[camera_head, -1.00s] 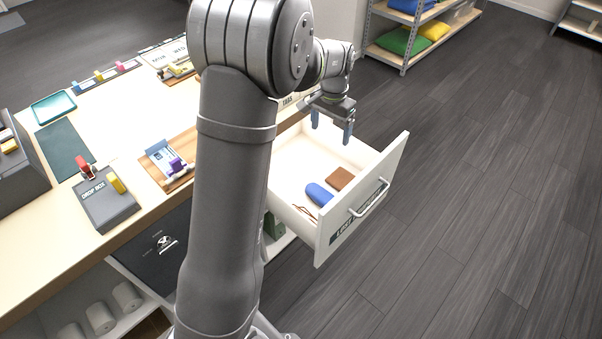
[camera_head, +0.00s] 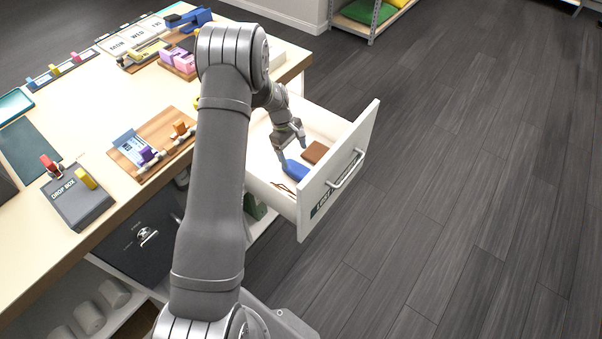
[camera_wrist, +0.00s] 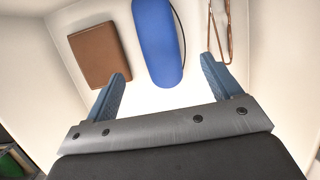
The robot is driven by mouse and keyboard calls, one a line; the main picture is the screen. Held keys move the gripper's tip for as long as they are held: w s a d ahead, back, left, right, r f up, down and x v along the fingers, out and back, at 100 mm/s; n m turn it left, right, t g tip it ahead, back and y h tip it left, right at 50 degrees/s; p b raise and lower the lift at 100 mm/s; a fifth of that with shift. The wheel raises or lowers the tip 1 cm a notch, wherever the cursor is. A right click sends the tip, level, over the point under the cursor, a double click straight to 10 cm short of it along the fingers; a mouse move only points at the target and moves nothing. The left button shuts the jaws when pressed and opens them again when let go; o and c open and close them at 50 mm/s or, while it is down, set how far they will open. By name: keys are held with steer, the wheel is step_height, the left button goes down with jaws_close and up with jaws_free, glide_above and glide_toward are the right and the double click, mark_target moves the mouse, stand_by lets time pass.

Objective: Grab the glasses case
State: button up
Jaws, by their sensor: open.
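The glasses case is a blue, rounded, elongated case (camera_wrist: 158,42) lying in the open white drawer; in the head view its visible part (camera_head: 296,168) is just below my gripper. My gripper (camera_head: 293,153) is lowered into the drawer. In the wrist view my gripper (camera_wrist: 163,78) is open, and the lower end of the case lies between its two blue fingers, with a gap on each side. I cannot tell how far the fingertips are above the drawer floor.
A brown wallet-like item (camera_wrist: 98,55) lies left of the case in the wrist view. Thin brown-framed glasses (camera_wrist: 220,28) lie on its right, with a dark cord beside the case. The drawer's front (camera_head: 340,170) and side walls enclose them. The counter (camera_head: 80,110) holds trays and boxes.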

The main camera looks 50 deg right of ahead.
mark_target(300, 169)
steer(key=x, duration=0.8)
steer(key=shift+s+f, duration=0.25)
steer(key=c, duration=1.1)
